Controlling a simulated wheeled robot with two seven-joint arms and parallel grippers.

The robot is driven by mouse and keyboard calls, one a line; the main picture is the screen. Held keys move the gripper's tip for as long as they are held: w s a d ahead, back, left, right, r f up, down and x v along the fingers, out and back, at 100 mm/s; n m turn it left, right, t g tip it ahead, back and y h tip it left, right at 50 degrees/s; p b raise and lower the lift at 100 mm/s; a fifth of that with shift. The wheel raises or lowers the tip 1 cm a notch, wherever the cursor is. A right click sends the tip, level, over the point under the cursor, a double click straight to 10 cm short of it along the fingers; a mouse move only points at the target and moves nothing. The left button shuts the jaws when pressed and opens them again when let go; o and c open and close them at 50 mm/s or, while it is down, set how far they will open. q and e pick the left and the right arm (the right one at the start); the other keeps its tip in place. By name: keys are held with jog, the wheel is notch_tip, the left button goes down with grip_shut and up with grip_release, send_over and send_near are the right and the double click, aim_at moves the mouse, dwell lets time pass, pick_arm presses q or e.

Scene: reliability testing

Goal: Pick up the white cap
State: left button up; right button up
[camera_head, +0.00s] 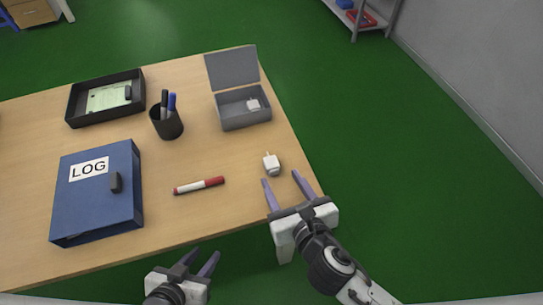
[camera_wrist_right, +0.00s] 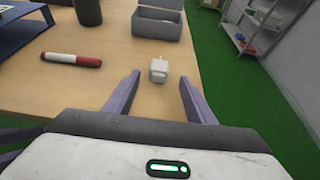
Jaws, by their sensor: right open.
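The white cap (camera_head: 271,164), a small white blocky piece with a narrow top, stands on the table near its right edge. It also shows in the right wrist view (camera_wrist_right: 158,74), between and just beyond my fingertips. My right gripper (camera_head: 281,177) is open and empty, its two purple fingers pointing at the cap from the near side without visibly touching it. A similar small white piece (camera_head: 253,104) lies in the open grey box (camera_head: 246,121). My left gripper (camera_head: 205,254) is open and empty, off the table's front edge.
A red and white marker (camera_head: 199,186) lies left of the cap. A blue LOG binder (camera_head: 97,205), a black pen cup (camera_head: 167,126) and a black tray (camera_head: 77,117) are further left. The table around the cap is clear. A shelf (camera_wrist_right: 235,40) stands beyond.

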aim_at(272, 164)
jog(key=x, duration=0.3)
jog(key=shift+r+b+x, duration=0.1)
jog(key=shift+b+x, duration=0.05)
jog(key=shift+x, duration=1.25)
jog(key=shift+r+b+x, duration=0.15)
jog(key=shift+x, duration=1.25)
jog(key=shift+a, duration=0.1)
jog(key=c, duration=1.1)
